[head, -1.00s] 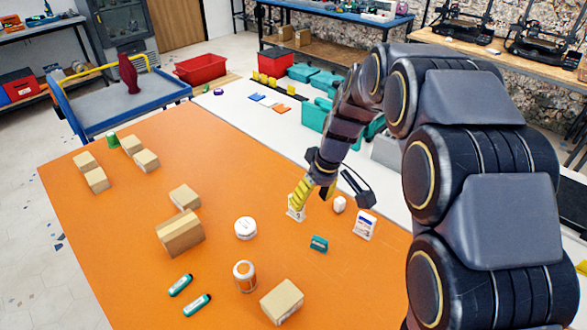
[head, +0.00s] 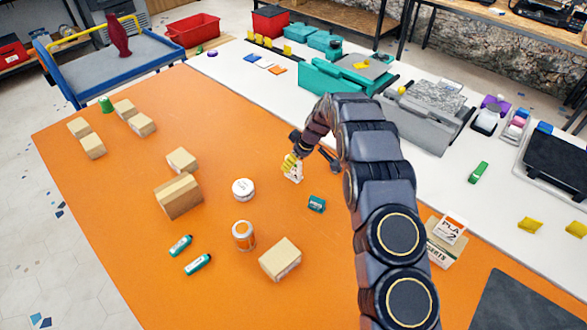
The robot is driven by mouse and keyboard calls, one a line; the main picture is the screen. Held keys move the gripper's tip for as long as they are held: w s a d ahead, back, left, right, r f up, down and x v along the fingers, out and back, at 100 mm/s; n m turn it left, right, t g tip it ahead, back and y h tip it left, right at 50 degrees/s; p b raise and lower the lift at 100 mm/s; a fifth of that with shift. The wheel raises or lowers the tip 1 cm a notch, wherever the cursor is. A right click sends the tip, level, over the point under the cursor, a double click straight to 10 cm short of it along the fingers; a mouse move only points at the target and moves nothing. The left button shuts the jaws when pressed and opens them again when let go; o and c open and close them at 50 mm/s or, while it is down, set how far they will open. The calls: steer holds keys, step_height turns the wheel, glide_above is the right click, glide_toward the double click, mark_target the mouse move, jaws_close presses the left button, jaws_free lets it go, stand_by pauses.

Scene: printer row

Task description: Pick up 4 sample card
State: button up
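A small white card (head: 294,174) stands on the orange table (head: 120,210) in the head view, its mark too small to read. My gripper (head: 312,163) is just above and right of it, fingers spread with orange table showing between them. A yellow ribbed piece (head: 289,161) is at the left finger, partly over the card; I cannot tell whether it touches. Another white card (head: 451,230), marked "PLA 2", is at a cardboard box on the right. My arm hides part of the table between these cards.
A white round tub (head: 243,189), an orange-and-white jar (head: 243,235), a teal block (head: 317,204) and several cardboard boxes (head: 179,195) stand nearby. Two teal tubes (head: 197,264) lie at the front. The left front of the table is clear.

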steer(key=shift+w+d+x, duration=0.1)
steer(key=shift+x, duration=1.1)
steer(key=shift+w+d+x, duration=0.1)
steer(key=shift+d+x, duration=0.05)
steer(key=shift+x, duration=1.05)
jaws_close()
